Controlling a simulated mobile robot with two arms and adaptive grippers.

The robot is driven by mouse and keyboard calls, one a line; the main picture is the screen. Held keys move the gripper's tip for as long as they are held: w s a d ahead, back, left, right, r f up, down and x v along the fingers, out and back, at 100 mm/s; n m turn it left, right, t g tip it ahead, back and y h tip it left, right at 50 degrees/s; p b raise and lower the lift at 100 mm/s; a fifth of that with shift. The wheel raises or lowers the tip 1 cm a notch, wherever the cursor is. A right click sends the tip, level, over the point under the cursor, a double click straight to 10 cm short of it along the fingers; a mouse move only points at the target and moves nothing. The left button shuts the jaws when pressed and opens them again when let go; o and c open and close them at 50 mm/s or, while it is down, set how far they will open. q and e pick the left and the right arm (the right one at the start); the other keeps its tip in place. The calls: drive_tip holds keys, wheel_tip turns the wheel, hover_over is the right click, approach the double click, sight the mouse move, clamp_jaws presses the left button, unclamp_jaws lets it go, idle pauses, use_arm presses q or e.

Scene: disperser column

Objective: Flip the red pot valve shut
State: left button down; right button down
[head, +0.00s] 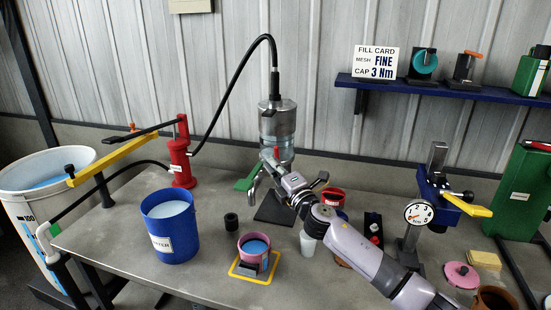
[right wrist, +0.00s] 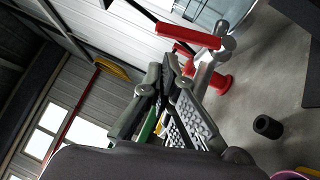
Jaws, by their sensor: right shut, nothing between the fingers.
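The metal pot (head: 277,122) of the disperser stands at the back middle of the bench, with a clear section under its steel top. The red valve handle (right wrist: 188,33) shows in the right wrist view, joined to a metal valve body and spout (right wrist: 207,68). In the head view only a small red part of it (head: 276,152) shows by my gripper. My right gripper (head: 270,160) is at the front of the pot. In the wrist view its fingers (right wrist: 172,72) are shut and empty, just below the red handle; I cannot tell whether they touch it. My left gripper is not in view.
A green handle (head: 247,180) sits by the spout. A red pump (head: 180,155) and blue bucket (head: 169,235) stand left. A pink cup (head: 254,250) sits on a yellow-edged mat below; a black cylinder (head: 231,222) is beside it. A dial gauge (head: 418,212) stands right, near my forearm.

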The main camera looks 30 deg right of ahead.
drive_tip(key=shift+w+d+r, duration=0.1)
drive_tip(key=shift+w+d, duration=0.5)
drive_tip(key=p, duration=0.2)
drive_tip(key=w+d+r+p, duration=0.1)
drive_tip(key=p, duration=0.1)
drive_tip(key=shift+w+d+r+m+g, duration=0.1)
drive_tip(key=shift+d+r+m+g, duration=0.15)
drive_tip(key=shift+m+g, duration=0.15)
drive_tip(key=shift+a, duration=0.1)
